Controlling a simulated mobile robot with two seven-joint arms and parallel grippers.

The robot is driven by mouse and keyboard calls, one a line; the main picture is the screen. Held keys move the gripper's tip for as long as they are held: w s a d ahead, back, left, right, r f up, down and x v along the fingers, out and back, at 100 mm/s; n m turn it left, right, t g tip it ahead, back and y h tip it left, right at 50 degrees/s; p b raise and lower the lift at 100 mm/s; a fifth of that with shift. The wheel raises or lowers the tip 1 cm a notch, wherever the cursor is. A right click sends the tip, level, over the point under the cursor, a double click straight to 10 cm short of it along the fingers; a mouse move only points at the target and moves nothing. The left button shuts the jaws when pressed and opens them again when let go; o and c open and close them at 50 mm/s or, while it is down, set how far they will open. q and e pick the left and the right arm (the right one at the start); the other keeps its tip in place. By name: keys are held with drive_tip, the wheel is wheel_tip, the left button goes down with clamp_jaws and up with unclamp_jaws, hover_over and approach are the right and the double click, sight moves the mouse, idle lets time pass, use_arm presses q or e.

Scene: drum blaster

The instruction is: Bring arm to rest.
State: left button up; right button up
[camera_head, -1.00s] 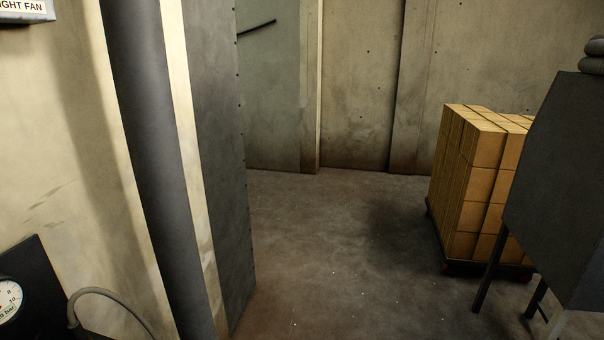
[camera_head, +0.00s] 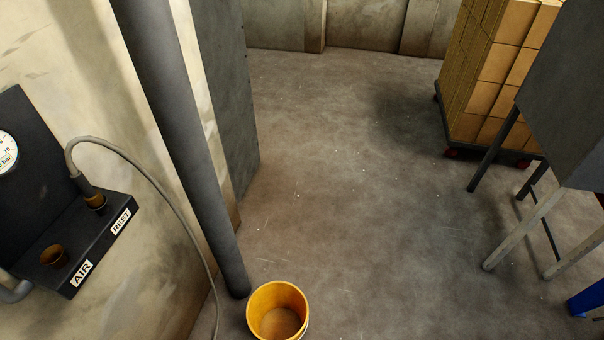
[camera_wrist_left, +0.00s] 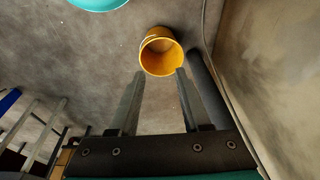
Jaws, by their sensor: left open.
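My left gripper (camera_wrist_left: 160,88) shows in the left wrist view, with its two fingers apart and nothing between them. It points toward the concrete floor (camera_wrist_left: 90,45), and an orange bucket (camera_wrist_left: 162,52) lies beyond the fingertips, apart from them. My arms and grippers do not show in the head view. My right gripper is in neither view.
The bucket also shows in the head view (camera_head: 278,312), beside a dark pipe (camera_head: 185,150). A wall shelf (camera_head: 95,240) marked AIR and REST holds a hose end (camera_head: 92,192). Stacked boxes (camera_head: 490,80) and a grey legged cabinet (camera_head: 570,110) stand right. The middle floor is clear.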

use_arm(q)
drive_tip(key=s+a+f+b, duration=0.1)
drive_tip(key=s+f+b, duration=0.4)
drive_tip(key=f, duration=0.9)
drive_tip(key=s+a+f+g+b, duration=0.1)
drive_tip(key=s+f+b, duration=0.3)
drive_tip(key=s+f, duration=0.8)
drive_tip(key=shift+a+f+g+b, duration=0.3)
drive_tip(key=shift+a+f+b, duration=0.15)
drive_tip(key=shift+f, duration=0.85)
